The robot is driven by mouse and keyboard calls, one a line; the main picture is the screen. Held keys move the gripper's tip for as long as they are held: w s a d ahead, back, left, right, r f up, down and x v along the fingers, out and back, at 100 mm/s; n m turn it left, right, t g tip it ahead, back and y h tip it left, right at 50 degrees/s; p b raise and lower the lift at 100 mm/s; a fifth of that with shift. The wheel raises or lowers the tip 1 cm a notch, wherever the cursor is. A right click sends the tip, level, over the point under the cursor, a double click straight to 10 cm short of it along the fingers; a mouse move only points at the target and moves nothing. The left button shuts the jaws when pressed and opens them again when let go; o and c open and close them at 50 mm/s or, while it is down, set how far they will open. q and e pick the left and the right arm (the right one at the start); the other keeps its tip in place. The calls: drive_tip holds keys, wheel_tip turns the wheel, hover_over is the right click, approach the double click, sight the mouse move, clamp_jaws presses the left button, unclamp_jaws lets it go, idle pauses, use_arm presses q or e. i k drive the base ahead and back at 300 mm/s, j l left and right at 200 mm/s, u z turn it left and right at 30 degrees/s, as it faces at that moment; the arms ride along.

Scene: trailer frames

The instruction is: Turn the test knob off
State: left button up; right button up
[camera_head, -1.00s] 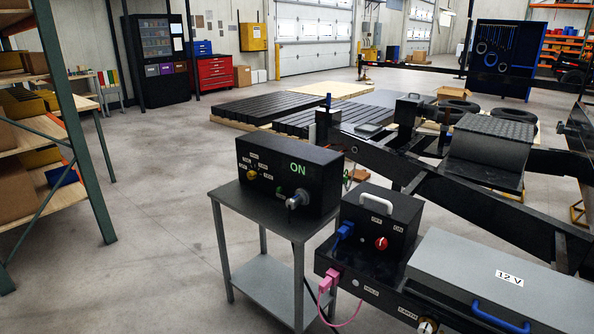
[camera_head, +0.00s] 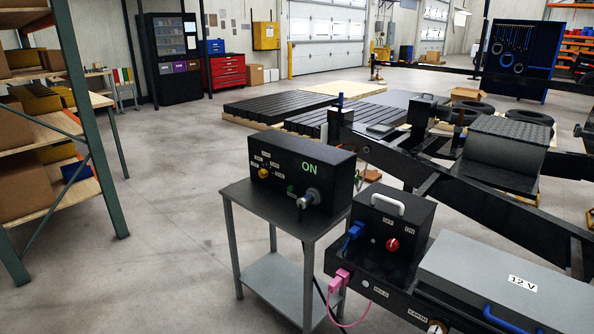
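A long black box (camera_head: 335,175) with a green "ON" mark on its front stands on a grey metal table (camera_head: 240,196). A yellow knob (camera_head: 264,173) with several small labels around it is at the left of its front. A silver round part (camera_head: 307,200) sticks out at the lower right. To the right, a smaller black box (camera_head: 415,222) with a white handle carries a red knob (camera_head: 392,245) with "OFF" and "ON" labels above it. The labels by the yellow knob are too small to read, so I cannot tell which knob is the test knob. Neither gripper shows.
A blue plug (camera_head: 353,233) and a pink plug (camera_head: 339,281) sit by the smaller box. A grey "12 V" case (camera_head: 500,275) lies at the lower right beside a black trailer frame (camera_head: 480,205). A shelf rack (camera_head: 85,120) stands at left. The floor (camera_head: 165,210) between is clear.

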sight(262, 173)
drive_tip(key=i+j+z, duration=0.1)
drive_tip(key=i+j, duration=0.2)
drive_tip(key=i+j+z, duration=0.1)
drive_tip(key=i+j, duration=0.15)
drive_tip(key=j, duration=0.15)
drive_tip(key=i+j+z, duration=0.1)
drive_tip(key=i+j, duration=0.4)
drive_tip(key=j, duration=0.25)
drive_tip(key=z, duration=0.05)
